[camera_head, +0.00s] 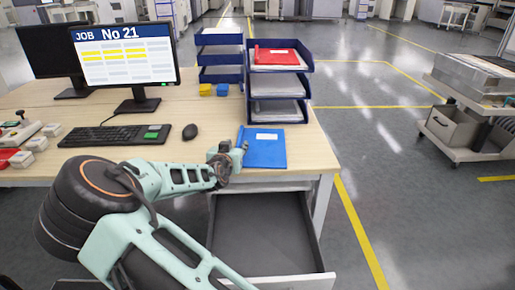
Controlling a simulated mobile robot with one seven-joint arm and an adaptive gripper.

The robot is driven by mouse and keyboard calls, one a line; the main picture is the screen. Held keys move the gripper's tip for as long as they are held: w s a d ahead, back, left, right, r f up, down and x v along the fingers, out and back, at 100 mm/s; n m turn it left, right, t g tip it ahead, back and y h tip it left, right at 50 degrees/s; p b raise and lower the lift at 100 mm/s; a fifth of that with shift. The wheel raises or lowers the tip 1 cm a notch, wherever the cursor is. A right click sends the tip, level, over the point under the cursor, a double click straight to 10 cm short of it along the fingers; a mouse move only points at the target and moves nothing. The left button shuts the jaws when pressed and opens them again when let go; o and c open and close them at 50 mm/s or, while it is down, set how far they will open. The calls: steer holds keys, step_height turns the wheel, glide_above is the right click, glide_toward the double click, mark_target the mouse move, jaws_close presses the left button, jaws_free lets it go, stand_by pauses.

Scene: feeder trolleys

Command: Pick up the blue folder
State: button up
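The blue folder (266,151) lies flat on the wooden desk near its front right edge, with a white label on its upper part. My gripper (240,147) is at the folder's left edge, reaching in from the left. Its fingertips are small and dark here, and I cannot tell whether they are open or shut, or whether they touch the folder. The folder's left edge is partly hidden by the gripper.
A dark blue tray stack (279,85) with a red folder (276,56) on top stands behind the blue folder. An open, empty drawer (262,236) juts out below the desk edge. A mouse (190,132), keyboard (114,136) and monitor (124,56) are left. A trolley (468,110) stands right.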

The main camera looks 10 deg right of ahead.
mark_target(239, 140)
steer(key=shift+a+b+x, duration=0.2)
steer(key=shift+b+x, duration=0.45)
steer(key=shift+x, duration=2.3)
steer(key=shift+c, duration=0.5)
jaws_close()
